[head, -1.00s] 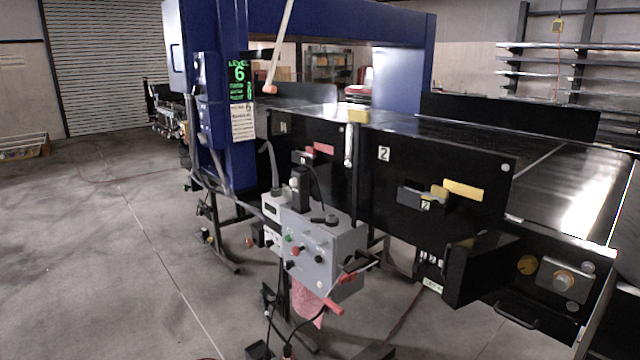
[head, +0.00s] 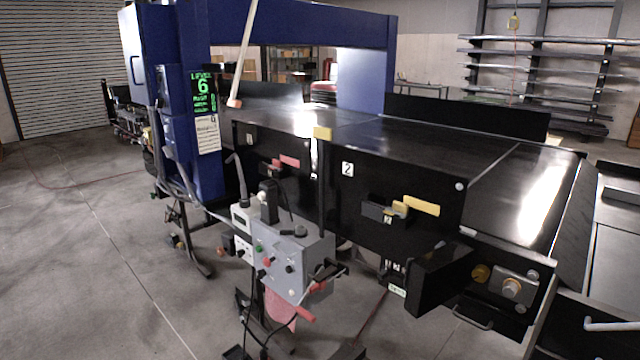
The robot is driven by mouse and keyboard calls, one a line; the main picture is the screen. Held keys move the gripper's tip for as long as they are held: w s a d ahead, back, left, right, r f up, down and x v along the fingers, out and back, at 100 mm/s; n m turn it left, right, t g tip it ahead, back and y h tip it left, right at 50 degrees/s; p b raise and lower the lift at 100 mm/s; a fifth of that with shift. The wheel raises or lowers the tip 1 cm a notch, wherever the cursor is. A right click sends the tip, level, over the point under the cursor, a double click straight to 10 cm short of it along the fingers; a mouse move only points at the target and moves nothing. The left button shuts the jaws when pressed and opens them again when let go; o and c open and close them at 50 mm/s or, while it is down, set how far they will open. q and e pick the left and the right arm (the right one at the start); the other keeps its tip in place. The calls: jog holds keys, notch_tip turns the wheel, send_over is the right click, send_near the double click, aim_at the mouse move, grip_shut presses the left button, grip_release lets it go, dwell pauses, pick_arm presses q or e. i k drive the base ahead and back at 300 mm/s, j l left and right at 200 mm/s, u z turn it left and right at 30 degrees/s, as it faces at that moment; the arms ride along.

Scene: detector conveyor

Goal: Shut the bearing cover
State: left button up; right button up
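The bearing cover looks to be the black flap (head: 438,282) low at the right end of the conveyor's side. It stands swung out from the side panel, open. A thin handle sits below the recess. Neither of my grippers is in the head view.
The conveyor (head: 400,150) runs along the right behind black side panels with yellow and red handles. A grey control box (head: 290,262) on a stand juts out left of the cover, with cables on the floor. Open floor (head: 90,270) lies at left.

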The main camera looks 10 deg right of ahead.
aim_at(432, 279)
jog(key=i+j+z, duration=0.1)
jog(key=z, duration=0.3)
jog(key=j+z, duration=0.15)
jog(key=z, duration=0.25)
jog(key=i+j+z, duration=0.15)
jog(key=z, duration=0.25)
jog(key=j+z, duration=0.15)
jog(key=z, duration=0.25)
jog(key=j+z, duration=0.2)
jog(key=z, duration=0.2)
jog(key=j+z, duration=0.1)
jog(key=j, duration=0.35)
jog(key=k+j+z, duration=0.1)
jog(key=j, duration=0.4)
jog(key=j+z, duration=0.1)
jog(key=j, duration=0.35)
jog(key=k+j+z, duration=0.15)
jog(key=j, duration=0.3)
jog(key=j+z, duration=0.1)
jog(key=j, duration=0.35)
jog(key=k+j+z, duration=0.1)
jog(key=j, duration=0.35)
jog(key=k, duration=0.1)
